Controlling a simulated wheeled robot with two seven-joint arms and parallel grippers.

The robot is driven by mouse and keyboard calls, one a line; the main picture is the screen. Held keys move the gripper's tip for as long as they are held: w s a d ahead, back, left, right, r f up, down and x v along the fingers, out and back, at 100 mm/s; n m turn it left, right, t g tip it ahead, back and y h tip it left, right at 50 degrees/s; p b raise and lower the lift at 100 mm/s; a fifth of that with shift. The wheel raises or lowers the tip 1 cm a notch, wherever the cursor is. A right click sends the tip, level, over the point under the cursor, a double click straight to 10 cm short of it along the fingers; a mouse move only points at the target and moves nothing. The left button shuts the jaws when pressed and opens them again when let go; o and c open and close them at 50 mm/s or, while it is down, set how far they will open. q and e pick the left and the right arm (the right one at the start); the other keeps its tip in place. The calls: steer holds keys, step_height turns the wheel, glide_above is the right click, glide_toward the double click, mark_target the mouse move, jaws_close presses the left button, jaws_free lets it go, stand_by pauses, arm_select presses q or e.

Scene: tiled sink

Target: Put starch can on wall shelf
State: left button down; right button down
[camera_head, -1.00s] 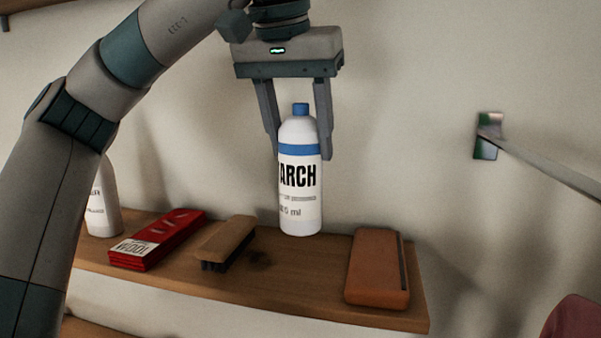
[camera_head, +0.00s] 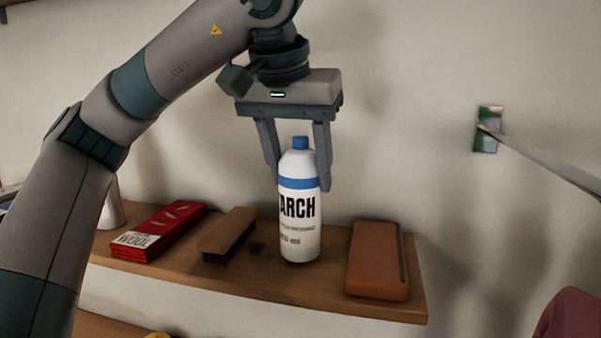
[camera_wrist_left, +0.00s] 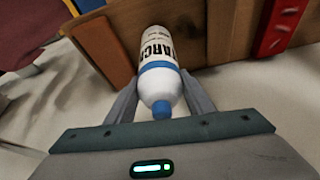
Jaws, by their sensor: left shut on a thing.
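The starch can (camera_head: 299,212) is a white bottle with a blue cap and blue band. It is upright over the wall shelf (camera_head: 250,281), between the brush and the brown box. My left gripper (camera_head: 298,180) points down and is shut on the can's upper part. In the left wrist view the can (camera_wrist_left: 160,75) lies between the two fingers (camera_wrist_left: 160,98). Its base is at or just above the shelf board; I cannot tell whether it touches. My right gripper is not in view.
On the shelf, a red wool packet (camera_head: 157,231) and a wooden brush (camera_head: 228,234) are left of the can. A brown box (camera_head: 377,260) stands close on its right. A white bottle (camera_head: 112,208) is partly behind my left arm. A metal bar (camera_head: 545,158) juts from the wall at right.

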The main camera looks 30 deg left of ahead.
arm_select(q)
steer(key=shift+w+a+f+p, duration=0.1)
steer(key=shift+f+p, duration=0.05)
steer(key=shift+p, duration=0.25)
steer(key=shift+w+f, duration=0.1)
steer(key=shift+f, duration=0.25)
steer(key=shift+f, duration=0.15)
steer(key=c, duration=0.8)
jaws_free()
steer(key=shift+c, duration=0.2)
steer(key=shift+r, duration=0.2)
steer(key=shift+b+v, duration=0.55)
steer(key=shift+v, duration=3.15)
